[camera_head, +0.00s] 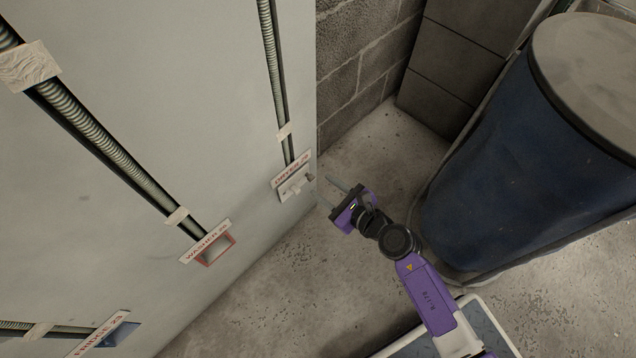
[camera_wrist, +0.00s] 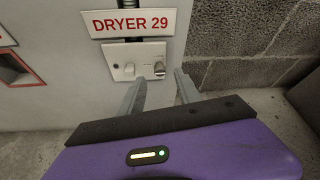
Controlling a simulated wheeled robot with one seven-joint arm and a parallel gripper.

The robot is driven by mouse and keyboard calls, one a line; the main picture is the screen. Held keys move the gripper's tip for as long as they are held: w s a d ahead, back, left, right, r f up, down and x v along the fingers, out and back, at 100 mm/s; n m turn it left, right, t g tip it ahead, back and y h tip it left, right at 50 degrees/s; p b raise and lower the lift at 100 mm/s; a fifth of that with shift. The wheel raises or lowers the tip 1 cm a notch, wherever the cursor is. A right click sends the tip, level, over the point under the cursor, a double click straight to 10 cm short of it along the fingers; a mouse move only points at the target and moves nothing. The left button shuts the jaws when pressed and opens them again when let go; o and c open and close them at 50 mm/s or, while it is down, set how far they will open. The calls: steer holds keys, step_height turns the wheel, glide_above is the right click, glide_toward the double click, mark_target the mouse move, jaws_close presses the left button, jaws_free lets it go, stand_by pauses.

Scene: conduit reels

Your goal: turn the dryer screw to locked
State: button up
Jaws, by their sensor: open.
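The dryer plate (camera_head: 292,185) is a pale switch plate on the grey wall panel, under a "DRYER 29" label (camera_wrist: 135,23). In the wrist view the plate (camera_wrist: 140,52) carries a white switch (camera_wrist: 127,67) on its left and a round metal screw (camera_wrist: 159,69) on its right. My gripper (camera_head: 330,192) is open and empty, a short way to the right of the plate in the head view. In the wrist view my gripper's fingers (camera_wrist: 160,88) point toward the plate, with the screw seen between and beyond their tips. They appear apart from it. The screw's setting cannot be read.
A red-framed box labelled "WASHER" (camera_head: 215,248) and a "FRIDGE" box (camera_head: 122,334) sit further left on the panel. Corrugated conduits run down to them. A large blue barrel (camera_head: 520,160) stands at right. Block wall (camera_head: 360,55) is behind; some concrete floor is clear.

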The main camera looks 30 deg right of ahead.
mark_target(313, 180)
steer(key=shift+b+x, duration=0.4)
steer(key=shift+x, duration=1.25)
jaws_close()
